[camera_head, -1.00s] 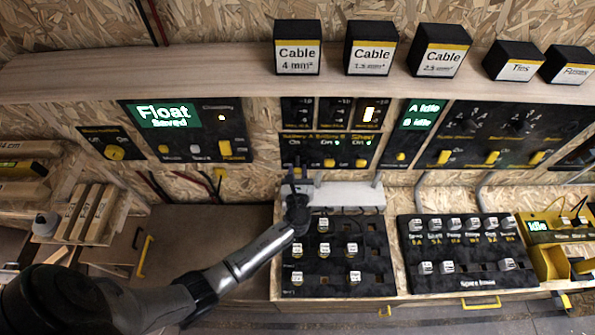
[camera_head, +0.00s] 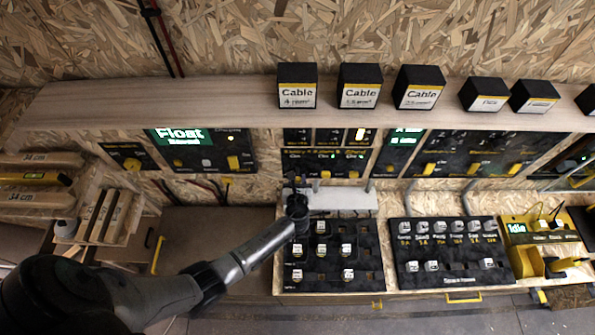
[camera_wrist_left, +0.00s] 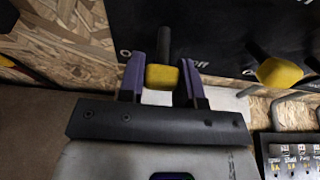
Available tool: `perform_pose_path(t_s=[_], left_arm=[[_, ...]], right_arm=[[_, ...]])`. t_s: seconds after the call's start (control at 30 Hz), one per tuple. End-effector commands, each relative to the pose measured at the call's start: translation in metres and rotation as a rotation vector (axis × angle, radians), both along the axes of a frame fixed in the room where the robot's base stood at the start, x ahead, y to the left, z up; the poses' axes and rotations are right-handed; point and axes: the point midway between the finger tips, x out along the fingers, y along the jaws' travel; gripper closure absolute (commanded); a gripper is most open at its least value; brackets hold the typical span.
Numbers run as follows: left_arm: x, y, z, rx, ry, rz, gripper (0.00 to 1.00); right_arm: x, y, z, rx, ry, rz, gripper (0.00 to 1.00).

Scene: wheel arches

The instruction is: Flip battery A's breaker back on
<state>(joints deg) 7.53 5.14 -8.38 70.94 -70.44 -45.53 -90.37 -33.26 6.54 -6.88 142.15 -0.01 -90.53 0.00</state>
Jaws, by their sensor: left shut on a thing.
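The black breaker panel (camera_head: 338,160) is on the wall under the shelf, with small yellow-tipped switches along it. Its labels are too small to read surely. My left gripper (camera_head: 295,180) is at the panel's left end and covers the leftmost switch in the head view. In the left wrist view, the purple fingers (camera_wrist_left: 162,80) are shut on a yellow-tipped dark lever (camera_wrist_left: 162,76), with part of "off" lettering beside it. Another yellow switch tip (camera_wrist_left: 279,72) sits to its right, apart from the fingers. My right gripper is not in view.
Below the panel are a grey ledge (camera_head: 342,200) and a black board with small labelled blocks (camera_head: 328,280). Labelled cable boxes (camera_head: 359,87) stand on the shelf above. A second switch board (camera_head: 450,280) is to the right.

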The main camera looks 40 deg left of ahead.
Motion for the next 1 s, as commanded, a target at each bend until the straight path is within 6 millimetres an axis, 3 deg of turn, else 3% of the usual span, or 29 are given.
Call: perform_pose_path(t_s=[0.03, 0.1, 0.4, 0.6, 1.0], left_arm=[[0.0, 0.0, 0.015, -0.02, 0.025, 0.001, 0.92], [0.0, 0.0, 0.017, -0.05, 0.06, 0.002, 0.92], [0.0, 0.0, 0.022, -0.178, 0.206, 0.002, 0.92], [0.002, 0.001, 0.025, -0.258, 0.299, -0.001, 0.92], [0.003, 0.002, 0.03, -0.359, 0.418, -0.001, 0.92]], right_arm=[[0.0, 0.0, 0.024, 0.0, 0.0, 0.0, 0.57], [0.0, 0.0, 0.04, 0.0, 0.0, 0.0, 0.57], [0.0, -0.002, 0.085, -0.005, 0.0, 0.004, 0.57], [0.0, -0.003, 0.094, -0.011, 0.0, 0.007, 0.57], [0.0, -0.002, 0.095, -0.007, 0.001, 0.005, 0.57]])
